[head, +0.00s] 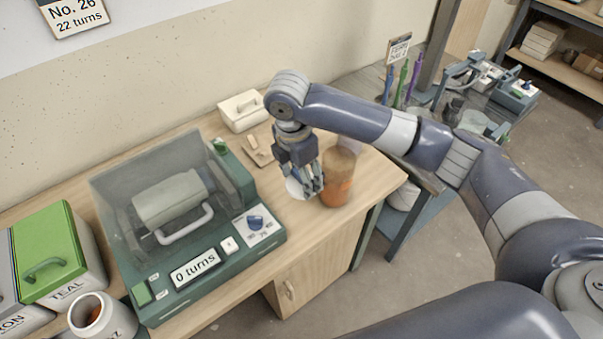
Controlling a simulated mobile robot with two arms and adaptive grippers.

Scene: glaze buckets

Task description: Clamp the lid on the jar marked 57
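My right gripper (313,188) points down over the right part of the bench, at the left side of an orange-brown see-through jar (338,187). A white round thing (294,188), perhaps a lid, shows at the fingers' left and is partly behind them. I cannot tell if the fingers hold it or if it lies on the bench. The finger gap is too small to judge. No number 57 is readable on the jar, and my arm passes close above its top. My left gripper is not in view.
A green machine (262,242) with a clear cover, a roller jar inside and a "0 turns" display fills the bench's middle. A white lidded box (243,112) stands at the back. A teal-labelled bin (60,250) and a white pot (100,318) are at left. A wall sign (73,14) reads "No. 26, 22 turns".

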